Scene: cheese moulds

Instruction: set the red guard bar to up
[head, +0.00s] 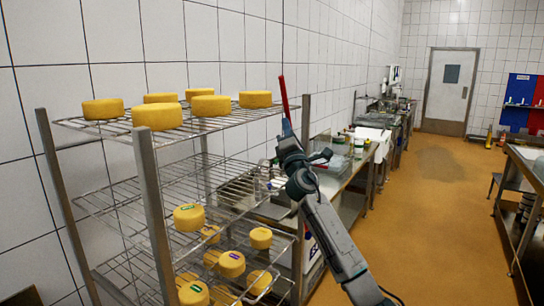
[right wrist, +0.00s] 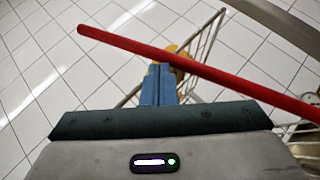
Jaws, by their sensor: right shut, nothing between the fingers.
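The red guard bar (head: 284,98) stands nearly upright in the head view, its top leaning slightly left, at the right end of the rack's top shelf. In the right wrist view the red bar (right wrist: 215,75) runs slantwise from upper left to lower right, just past the tips of my blue fingers (right wrist: 157,70). The fingers are together with nothing between them. I cannot tell whether they touch the bar. My left gripper is not in view.
A wire rack (head: 147,180) holds several yellow cheeses (head: 158,116) on its shelves. A rack post (head: 302,150) stands close to my right gripper. Metal counters (head: 355,170) line the wall behind; the orange floor (head: 445,200) at right is clear.

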